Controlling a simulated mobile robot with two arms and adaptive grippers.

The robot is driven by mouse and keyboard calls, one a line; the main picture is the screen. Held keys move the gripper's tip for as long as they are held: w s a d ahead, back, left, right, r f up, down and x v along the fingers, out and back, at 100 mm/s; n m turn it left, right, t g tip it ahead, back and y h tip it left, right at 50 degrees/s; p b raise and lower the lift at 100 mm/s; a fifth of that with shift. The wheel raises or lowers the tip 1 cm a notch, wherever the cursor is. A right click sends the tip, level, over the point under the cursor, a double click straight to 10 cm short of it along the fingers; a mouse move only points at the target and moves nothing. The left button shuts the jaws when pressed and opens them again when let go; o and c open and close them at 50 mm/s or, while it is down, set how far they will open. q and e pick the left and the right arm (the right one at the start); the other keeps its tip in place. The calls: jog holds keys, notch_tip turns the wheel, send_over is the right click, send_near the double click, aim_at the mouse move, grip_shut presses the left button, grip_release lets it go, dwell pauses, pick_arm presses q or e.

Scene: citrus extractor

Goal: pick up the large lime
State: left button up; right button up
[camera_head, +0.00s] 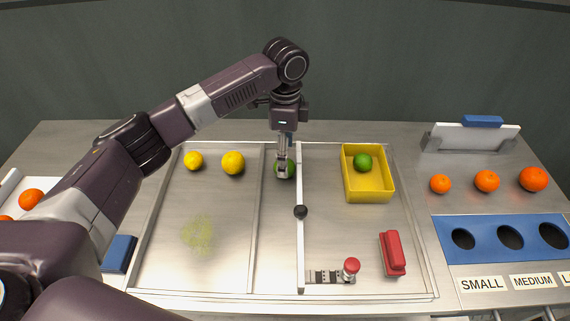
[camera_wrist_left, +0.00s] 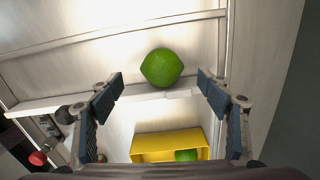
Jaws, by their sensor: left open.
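A green lime (camera_head: 291,170) lies in the metal tray, just left of the upright rail and partly hidden by my left gripper. It shows whole in the left wrist view (camera_wrist_left: 161,67), resting near the rail. My left gripper (camera_head: 283,168) points down over this lime. In the wrist view its fingers (camera_wrist_left: 160,84) are spread wide and empty, with the lime centred slightly beyond the fingertips. I cannot tell whether they touch it. Another green lime (camera_head: 363,162) sits in the yellow bin (camera_head: 369,197). My right gripper is not in view.
Two lemons (camera_head: 233,163) lie in the tray's left compartment. The rail (camera_head: 300,240) carries a black knob. Several oranges (camera_head: 487,181) stand right, behind a blue sizing panel (camera_head: 487,238).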

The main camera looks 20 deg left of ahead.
pick_arm(q)
jog(key=f, duration=0.3)
jog(key=shift+w+a+f+p, duration=0.15)
jog(key=shift+a+f+p, duration=0.05)
jog(key=shift+f+p, duration=0.2)
jog(key=shift+f, duration=0.25)
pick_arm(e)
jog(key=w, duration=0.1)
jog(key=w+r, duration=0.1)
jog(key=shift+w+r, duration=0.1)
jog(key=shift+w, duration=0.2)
pick_arm(q)
jog(key=shift+c, duration=0.7)
jog(key=c, duration=1.2)
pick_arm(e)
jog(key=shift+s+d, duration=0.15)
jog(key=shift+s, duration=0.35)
pick_arm(q)
jog(key=shift+r, duration=0.15)
